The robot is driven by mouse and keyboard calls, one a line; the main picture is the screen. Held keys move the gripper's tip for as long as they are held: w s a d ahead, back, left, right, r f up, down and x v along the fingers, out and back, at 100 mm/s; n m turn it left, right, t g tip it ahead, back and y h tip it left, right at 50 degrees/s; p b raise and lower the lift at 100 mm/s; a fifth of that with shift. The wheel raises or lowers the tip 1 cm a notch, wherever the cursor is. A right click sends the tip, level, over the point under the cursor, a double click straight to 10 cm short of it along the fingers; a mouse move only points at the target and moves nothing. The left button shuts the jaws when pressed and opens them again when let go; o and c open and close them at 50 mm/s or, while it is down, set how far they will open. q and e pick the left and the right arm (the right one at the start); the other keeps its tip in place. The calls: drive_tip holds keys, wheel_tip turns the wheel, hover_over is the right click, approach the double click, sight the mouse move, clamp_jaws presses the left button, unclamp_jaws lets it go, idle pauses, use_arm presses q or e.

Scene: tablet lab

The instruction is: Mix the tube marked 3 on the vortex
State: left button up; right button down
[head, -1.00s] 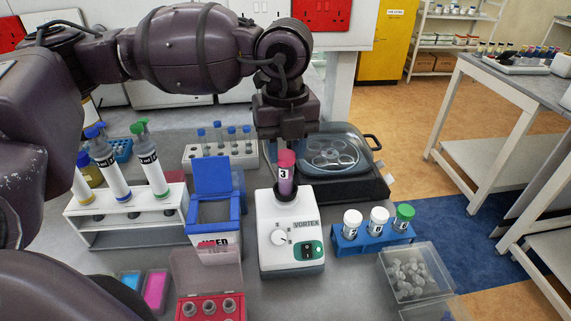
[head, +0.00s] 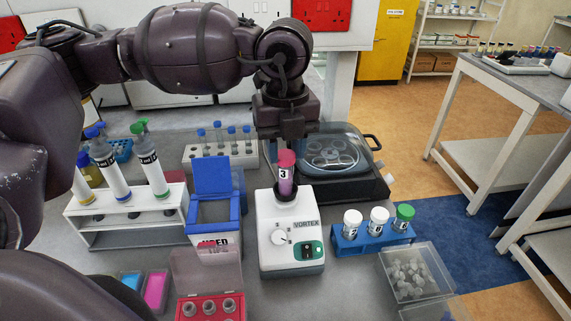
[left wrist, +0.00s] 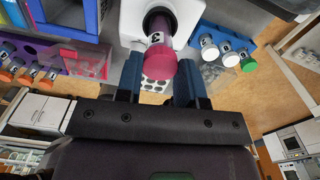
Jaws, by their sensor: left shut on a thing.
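The tube marked 3 (head: 285,175), with a pink-red cap and purple contents, stands upright with its lower end in the dark cup of the vortex (head: 290,232), a white mixer with a dial and a green-framed switch. My left gripper (head: 286,150) comes down from above and is shut on the tube's cap. In the left wrist view, the tube (left wrist: 159,55) lies between the two blue-grey fingers (left wrist: 158,82), its lower end inside the dark cup. My right gripper is not in view.
A blue rack (head: 372,238) with three capped tubes stands right of the vortex. A blue bin (head: 213,205) marked USED is close on its left. A centrifuge (head: 335,165) sits behind. A pipette stand (head: 125,225) is further left.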

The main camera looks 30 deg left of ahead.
use_arm(q)
drive_tip(key=shift+r, duration=0.25)
drive_tip(key=shift+r+p, duration=0.65)
drive_tip(key=shift+r, duration=0.1)
drive_tip(key=shift+c, duration=0.3)
drive_tip(key=shift+r+p, duration=0.8)
drive_tip(key=shift+r, duration=0.7)
